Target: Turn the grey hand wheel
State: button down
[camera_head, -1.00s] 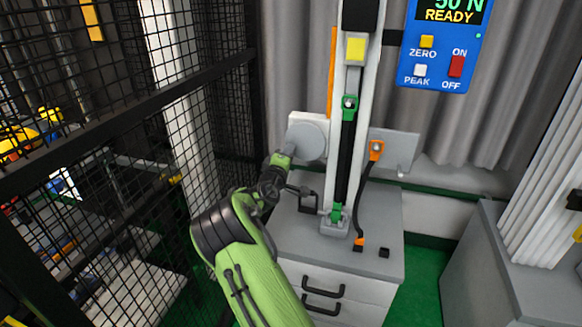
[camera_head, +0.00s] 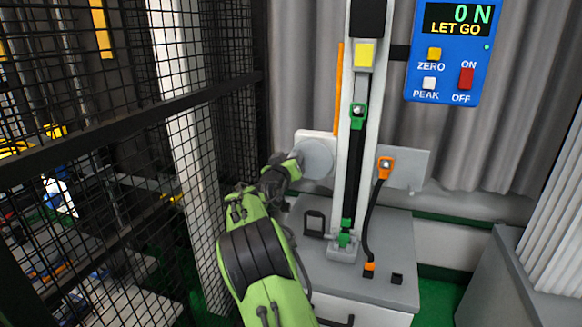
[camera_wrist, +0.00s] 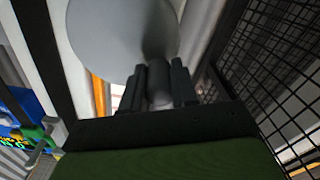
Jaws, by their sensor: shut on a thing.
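The grey hand wheel (camera_head: 318,158) is a round disc on the left side of the white upright column. In the wrist view the wheel (camera_wrist: 110,40) fills the upper middle. My gripper (camera_head: 295,166) is at the wheel's left edge in the head view. In the wrist view my gripper (camera_wrist: 160,88) has its dark fingers on both sides of a short dark grey handle (camera_wrist: 158,97) that stands out from the wheel, and it is shut on it. My wrist hides part of the wheel's rim and the handle in the head view.
A blue panel (camera_head: 446,50) reads "0 N" and "LET GO". The white column (camera_head: 378,70) with green clamps stands on a grey cabinet (camera_head: 385,285). An orange-ended cable (camera_head: 372,215) hangs right of it. Black mesh fencing (camera_head: 110,150) stands close on the left.

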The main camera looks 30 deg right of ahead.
aim_at(311, 145)
jog(key=m, duration=0.1)
jog(key=r+m, duration=0.1)
jog(key=m, duration=0.1)
jog(key=shift+s+d+r+m, duration=0.25)
jog(key=shift+s+r+m, duration=0.05)
jog(key=shift+s+m, duration=0.1)
jog(key=m, duration=0.2)
jog(key=shift+s+d+r+m, duration=0.25)
jog(key=shift+r+m, duration=0.15)
jog(key=m, duration=0.1)
jog(key=s+m, duration=0.1)
jog(key=d+m, duration=0.1)
jog(key=m, duration=0.1)
jog(key=shift+s+r, duration=0.2)
jog(key=shift+r, duration=0.1)
jog(key=shift+s+d+m, duration=0.3)
jog(key=shift+s+m, duration=0.05)
jog(key=shift+m, duration=0.75)
